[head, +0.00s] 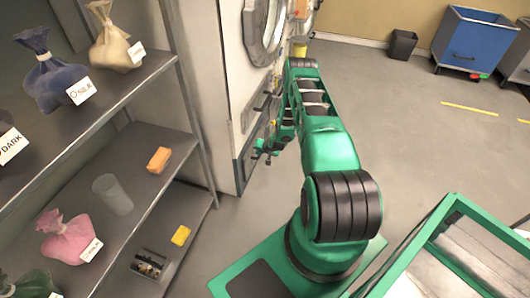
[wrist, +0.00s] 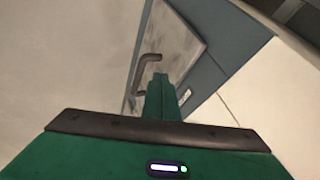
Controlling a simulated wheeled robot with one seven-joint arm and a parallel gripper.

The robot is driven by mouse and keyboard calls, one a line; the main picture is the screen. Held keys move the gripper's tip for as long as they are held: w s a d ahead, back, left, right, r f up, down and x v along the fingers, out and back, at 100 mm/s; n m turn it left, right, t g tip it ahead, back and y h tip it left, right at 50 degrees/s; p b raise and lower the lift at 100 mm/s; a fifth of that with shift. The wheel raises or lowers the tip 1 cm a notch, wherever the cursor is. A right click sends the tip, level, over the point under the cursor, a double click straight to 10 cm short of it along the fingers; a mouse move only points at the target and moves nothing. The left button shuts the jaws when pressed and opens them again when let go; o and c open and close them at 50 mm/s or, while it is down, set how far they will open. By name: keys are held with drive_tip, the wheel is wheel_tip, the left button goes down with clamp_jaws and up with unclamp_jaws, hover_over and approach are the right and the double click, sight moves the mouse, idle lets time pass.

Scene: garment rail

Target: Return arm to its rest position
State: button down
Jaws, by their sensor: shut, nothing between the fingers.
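My green arm stretches away from my base in the head view and bends down at its far end. My gripper (head: 265,150) hangs low in front of the white machine (head: 232,85), near its lower dark-edged panel. In the wrist view my gripper's green fingers (wrist: 161,92) are together, with nothing between them. A dark bar handle (wrist: 148,62) on a grey panel shows just beyond the fingertips. I cannot tell whether the fingers touch it.
A shelf rack (head: 150,95) at the left holds tied bags, an orange block (head: 159,160), a clear cup (head: 113,195) and a yellow block (head: 181,236). A green-framed cart (head: 408,250) stands at the lower right, a blue bin (head: 474,42) farther back. Floor between is clear.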

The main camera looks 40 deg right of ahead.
drive_tip(key=v, duration=0.7)
drive_tip(key=shift+s+d, duration=0.15)
drive_tip(key=shift+s, duration=0.25)
drive_tip(key=shift+r, duration=0.1)
drive_tip(key=s+a+r+n+g, duration=0.1)
drive_tip(key=s+r, duration=0.2)
drive_tip(key=r, duration=0.9)
drive_tip(key=s+a+r+n+g, duration=0.1)
drive_tip(key=s+a+r+g, duration=0.15)
drive_tip(key=r, duration=0.95)
drive_tip(key=s+r+n+g, duration=0.1)
drive_tip(key=s+r+n, duration=0.15)
drive_tip(key=r, duration=0.95)
drive_tip(key=s+a+r+g, duration=0.1)
drive_tip(key=s+a+r, duration=0.2)
drive_tip(key=s+r, duration=0.35)
drive_tip(key=s+a+r, duration=0.3)
drive_tip(key=s+r, duration=0.3)
drive_tip(key=s, duration=0.2)
drive_tip(key=s+a+r+g, duration=0.1)
drive_tip(key=s+a+r, duration=0.2)
drive_tip(key=s, duration=0.6)
drive_tip(key=s+a+r+g, duration=0.1)
drive_tip(key=s+a+r, duration=0.2)
drive_tip(key=s+a, duration=0.3)
drive_tip(key=s+m, duration=0.1)
drive_tip(key=s, duration=0.3)
drive_tip(key=shift+s+y, duration=0.2)
drive_tip(key=shift+y, duration=0.2)
